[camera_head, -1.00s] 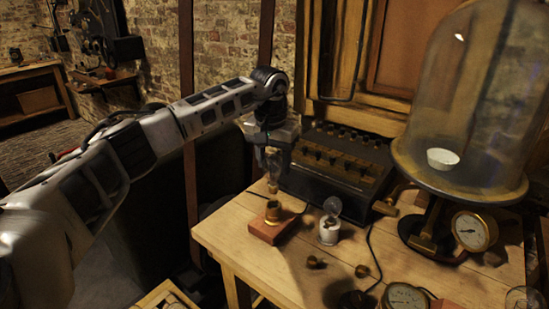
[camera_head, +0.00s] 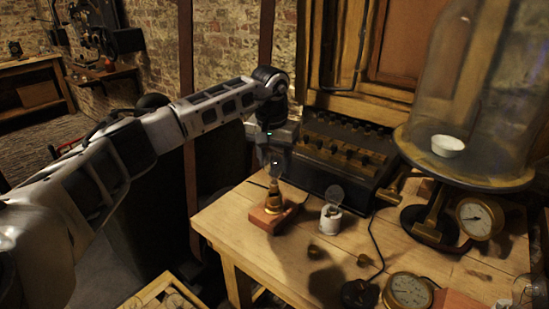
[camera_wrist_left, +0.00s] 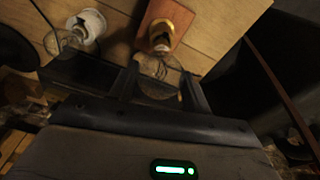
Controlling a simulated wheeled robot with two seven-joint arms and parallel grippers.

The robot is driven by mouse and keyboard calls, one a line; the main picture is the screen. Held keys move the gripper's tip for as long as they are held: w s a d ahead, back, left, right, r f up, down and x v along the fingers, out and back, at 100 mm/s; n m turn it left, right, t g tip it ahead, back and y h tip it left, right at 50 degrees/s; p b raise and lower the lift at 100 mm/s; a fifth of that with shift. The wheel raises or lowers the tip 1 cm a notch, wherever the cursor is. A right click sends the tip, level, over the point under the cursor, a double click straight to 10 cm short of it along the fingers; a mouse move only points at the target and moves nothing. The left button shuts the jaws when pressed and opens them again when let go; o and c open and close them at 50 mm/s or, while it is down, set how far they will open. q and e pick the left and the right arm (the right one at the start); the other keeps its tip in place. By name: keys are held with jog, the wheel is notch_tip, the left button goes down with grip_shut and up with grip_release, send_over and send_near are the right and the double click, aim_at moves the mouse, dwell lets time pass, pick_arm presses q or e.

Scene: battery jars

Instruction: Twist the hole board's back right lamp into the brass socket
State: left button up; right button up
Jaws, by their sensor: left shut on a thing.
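The lamp (camera_head: 276,171) is a clear glass bulb held upright under my left gripper (camera_head: 274,158). Its bulb shows between the two fingers in the left wrist view (camera_wrist_left: 158,72). The brass socket (camera_head: 272,204) stands on a reddish wooden block (camera_head: 264,221) at the table's left edge and also shows in the left wrist view (camera_wrist_left: 160,38). The lamp's lower end meets the socket's top; how deep it sits I cannot tell. My left gripper is shut on the lamp. My right gripper is out of view.
A white lamp holder (camera_head: 330,218) with a clear bulb stands close right of the block. A dark switch box (camera_head: 335,165) is behind. A glass bell jar (camera_head: 465,85) and gauges (camera_head: 409,290) stand right. Small brass pieces (camera_head: 314,252) lie in front.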

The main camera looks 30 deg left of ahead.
pick_arm(q)
jog(key=shift+f+b, duration=0.4)
jog(key=shift+f, duration=0.65)
dwell(0.5)
jog(key=shift+f, duration=0.2)
dwell(0.6)
jog(key=o, duration=1.2)
jog(key=shift+c, duration=0.2)
